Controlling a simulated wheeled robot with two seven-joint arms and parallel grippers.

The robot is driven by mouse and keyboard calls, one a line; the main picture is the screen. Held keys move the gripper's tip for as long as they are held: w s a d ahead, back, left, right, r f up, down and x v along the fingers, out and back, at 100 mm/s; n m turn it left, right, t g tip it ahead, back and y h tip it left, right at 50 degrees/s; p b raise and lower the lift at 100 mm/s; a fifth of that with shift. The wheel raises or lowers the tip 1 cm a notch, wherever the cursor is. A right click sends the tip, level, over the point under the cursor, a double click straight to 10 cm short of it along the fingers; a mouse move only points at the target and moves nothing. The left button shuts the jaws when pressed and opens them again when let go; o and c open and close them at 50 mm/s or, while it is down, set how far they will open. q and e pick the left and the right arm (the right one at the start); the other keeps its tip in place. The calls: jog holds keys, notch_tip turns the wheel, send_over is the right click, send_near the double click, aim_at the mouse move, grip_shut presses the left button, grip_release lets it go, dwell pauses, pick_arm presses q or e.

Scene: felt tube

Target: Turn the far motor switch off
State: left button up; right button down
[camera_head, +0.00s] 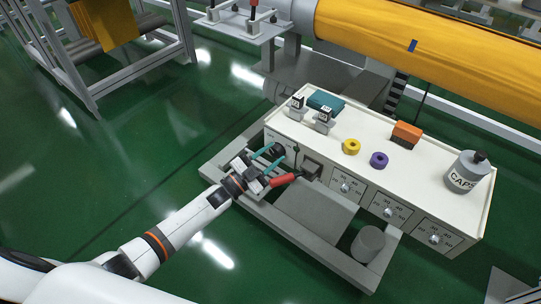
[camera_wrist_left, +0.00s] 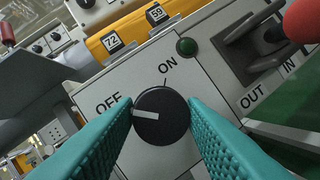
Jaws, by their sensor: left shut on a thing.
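The motor switch is a round black knob (camera_wrist_left: 160,117) on a pale panel, with OFF and ON labels, in the left wrist view. Its white pointer points left, close to the OFF mark. The teal fingers of my left gripper (camera_wrist_left: 163,125) are on either side of the knob and shut on it. In the head view my left gripper (camera_head: 276,160) is at the left end of the console's front face, and the knob (camera_head: 278,149) is partly hidden by the fingers. A green round lamp (camera_wrist_left: 187,46) sits beside the ON label. My right gripper is not in view.
A red-handled lever (camera_head: 284,180) is just right of my left gripper, by a plate marked OUT and IN. Dials (camera_head: 388,212) line the front of the white console (camera_head: 440,200). Its top holds a CAPS bottle (camera_head: 466,172), yellow and purple rings, and an orange block (camera_head: 406,134).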

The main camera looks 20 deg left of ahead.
pick_arm(q)
jog(key=o, duration=1)
jog(key=shift+s+a+f, duration=0.15)
jog(key=shift+s+a, duration=0.15)
jog(key=shift+s, duration=0.15)
jog(key=p+v, duration=0.1)
jog(key=v, duration=1)
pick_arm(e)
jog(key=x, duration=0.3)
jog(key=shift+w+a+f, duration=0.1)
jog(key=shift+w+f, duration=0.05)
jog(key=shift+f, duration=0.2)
